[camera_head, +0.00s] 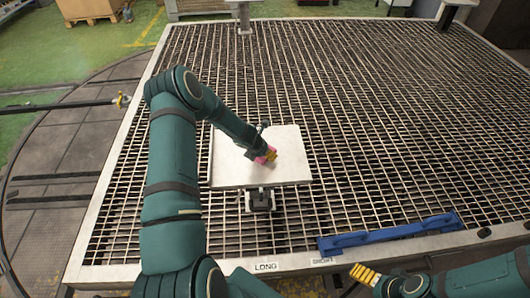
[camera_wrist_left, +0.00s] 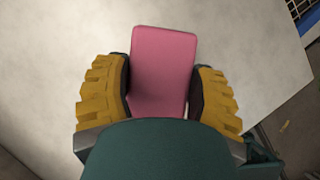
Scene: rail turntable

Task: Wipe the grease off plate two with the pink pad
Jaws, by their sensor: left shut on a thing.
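A pale grey square plate (camera_head: 232,165) sits over the grating in the head view. It fills most of the left wrist view (camera_wrist_left: 60,60) as a plain pale surface. I see no number on it and no clear grease mark. My left gripper (camera_head: 268,157) is over the right part of the plate. In the left wrist view its yellow ribbed fingers (camera_wrist_left: 163,98) are shut on the pink pad (camera_wrist_left: 163,65), one on each side. The pad's far end lies against or just above the plate; I cannot tell which. My right gripper (camera_head: 364,274) is low at the front edge, away from the plate.
The plate rests on a large grating table (camera_head: 400,100) with a pale frame. A dark block (camera_head: 260,200) is at the plate's front edge. A blue bar (camera_head: 390,234) lies along the front right. Labels reading LONG (camera_head: 265,267) and SHORT (camera_head: 322,261) are on the front frame.

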